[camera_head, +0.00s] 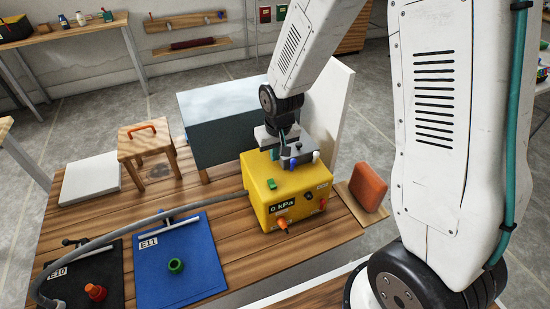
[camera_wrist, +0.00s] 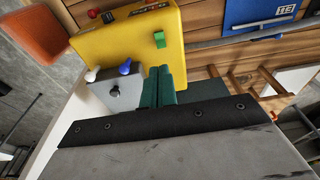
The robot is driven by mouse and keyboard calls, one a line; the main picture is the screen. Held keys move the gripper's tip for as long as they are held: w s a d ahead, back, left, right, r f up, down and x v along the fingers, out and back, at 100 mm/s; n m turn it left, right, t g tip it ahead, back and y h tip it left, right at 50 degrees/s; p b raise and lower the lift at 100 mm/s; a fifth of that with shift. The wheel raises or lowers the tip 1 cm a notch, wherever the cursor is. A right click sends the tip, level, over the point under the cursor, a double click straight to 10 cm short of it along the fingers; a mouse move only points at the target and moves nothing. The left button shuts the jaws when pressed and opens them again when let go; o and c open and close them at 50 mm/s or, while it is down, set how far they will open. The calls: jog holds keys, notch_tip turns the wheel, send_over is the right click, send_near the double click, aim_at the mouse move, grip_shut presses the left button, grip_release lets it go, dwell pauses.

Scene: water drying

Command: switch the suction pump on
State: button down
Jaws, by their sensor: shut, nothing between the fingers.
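The suction pump is a yellow box (camera_head: 263,206) on the wooden table, with a display reading "0 kPa" (camera_head: 282,205). A green switch (camera_head: 272,184) sits on its top; it also shows in the wrist view (camera_wrist: 160,39). I cannot tell its setting. A grey block (camera_head: 299,158) with a blue knob (camera_wrist: 124,67) and a white knob (camera_wrist: 92,74) is at the pump's back edge. My gripper (camera_wrist: 161,82) is shut and empty, its teal fingers beside the grey block and apart from the green switch. In the head view the fingertips are largely hidden.
A grey hose (camera_head: 150,221) runs left from the pump. A blue mat (camera_head: 195,270) marked E11 and a black mat (camera_head: 75,270) marked E10 lie in front left. A blue-grey box (camera_head: 215,120) stands behind, and an orange block (camera_head: 368,185) at right.

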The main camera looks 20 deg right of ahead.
aim_at(271, 181)
jog(key=shift+w+r, duration=0.1)
jog(key=shift+w, duration=0.25)
jog(key=w+f, duration=0.1)
jog(key=f, duration=0.8)
jog(key=w+f, duration=0.1)
jog(key=f, duration=0.3)
jog(key=shift+w+f, duration=0.35)
jog(key=shift+f, duration=0.05)
